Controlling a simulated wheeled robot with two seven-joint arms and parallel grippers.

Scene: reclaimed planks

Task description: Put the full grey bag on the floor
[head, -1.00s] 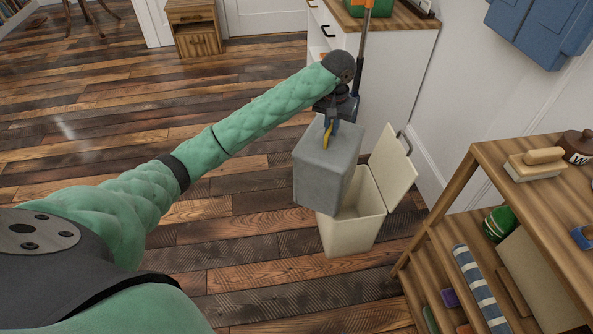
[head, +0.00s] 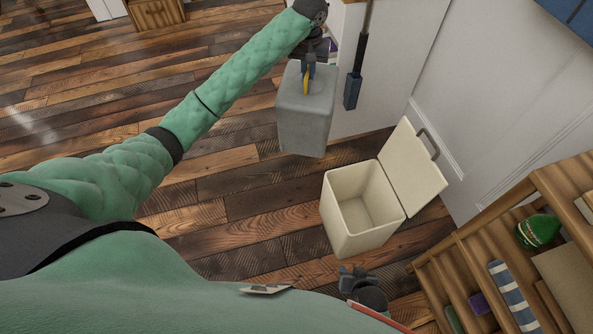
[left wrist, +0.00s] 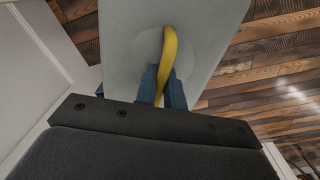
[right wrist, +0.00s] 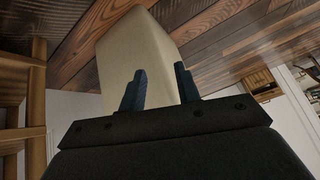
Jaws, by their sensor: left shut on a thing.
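The full grey bag (head: 305,118) hangs upright from my left gripper (head: 307,72) in the head view, up and left of the cream bin. My left gripper is shut on the bag's yellow loop; in the left wrist view the loop (left wrist: 169,55) sits between the fingers (left wrist: 163,88) over the bag's pale top (left wrist: 125,40). My right gripper (head: 357,277) is low in the head view, just below the bin. In the right wrist view its fingers (right wrist: 160,86) are apart with nothing between them, and the bin's wall (right wrist: 150,60) is beyond.
The cream bin (head: 338,212) stands on the floor with its lid (head: 415,180) open and its inside empty. A wooden shelf (head: 470,250) is at the right, and a white cabinet (head: 400,60) is behind. The plank floor (head: 235,210) left of the bin is clear.

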